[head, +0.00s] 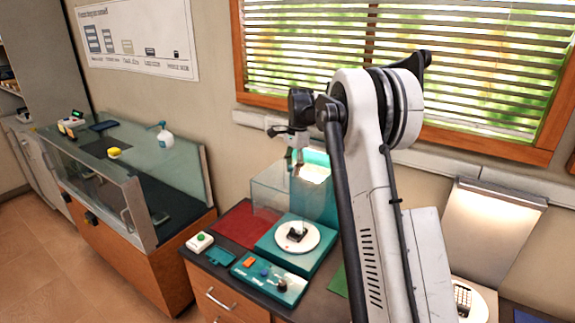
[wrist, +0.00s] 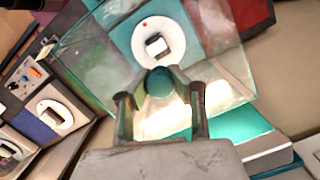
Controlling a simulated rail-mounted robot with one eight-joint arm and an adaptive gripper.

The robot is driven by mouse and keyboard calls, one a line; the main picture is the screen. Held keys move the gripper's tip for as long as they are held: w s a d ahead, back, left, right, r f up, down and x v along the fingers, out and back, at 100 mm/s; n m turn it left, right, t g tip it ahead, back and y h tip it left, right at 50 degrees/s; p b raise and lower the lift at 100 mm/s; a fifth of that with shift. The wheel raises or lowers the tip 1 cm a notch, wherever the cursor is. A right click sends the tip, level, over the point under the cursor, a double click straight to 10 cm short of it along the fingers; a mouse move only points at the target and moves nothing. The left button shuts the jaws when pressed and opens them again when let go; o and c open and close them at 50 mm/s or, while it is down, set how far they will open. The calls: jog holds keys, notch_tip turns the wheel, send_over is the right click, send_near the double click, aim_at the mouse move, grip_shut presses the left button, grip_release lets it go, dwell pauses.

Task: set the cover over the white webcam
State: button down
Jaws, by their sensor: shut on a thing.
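My gripper (head: 297,156) is shut on the round teal knob of a clear box-shaped cover (head: 272,190). In the wrist view, my gripper (wrist: 160,84) has its fingers at either side of the knob (wrist: 160,80), with the clear walls spreading beyond. The cover appears raised near a teal stand with a lit back. A white round disc (head: 298,237) on this stand carries a small dark item (head: 297,233). In the wrist view, that item (wrist: 156,45) shows a pale top through the cover. I cannot clearly identify which item is the white webcam.
A red mat (head: 241,224) and a teal control panel (head: 270,279) lie by the stand. A white box with a green button (head: 200,242) is at the counter's left. A glass display case (head: 99,192) stands further left. Another disc (wrist: 55,118) shows in the wrist view.

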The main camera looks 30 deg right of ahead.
aim_at(300, 176)
jog(key=shift+s+d, duration=0.65)
jog(key=shift+d, duration=0.25)
jog(key=shift+f+b, duration=1)
jog(key=shift+f, duration=1.95)
notch_tip(300, 176, down, 7)
jog(key=b, duration=0.4)
jog(key=shift+b, duration=0.4)
jog(key=shift+b, duration=0.7)
jog(key=shift+f+b, duration=0.4)
jog(key=shift+f, duration=0.1)
jog(key=c, duration=1)
grip_release()
jog(key=shift+c, duration=0.2)
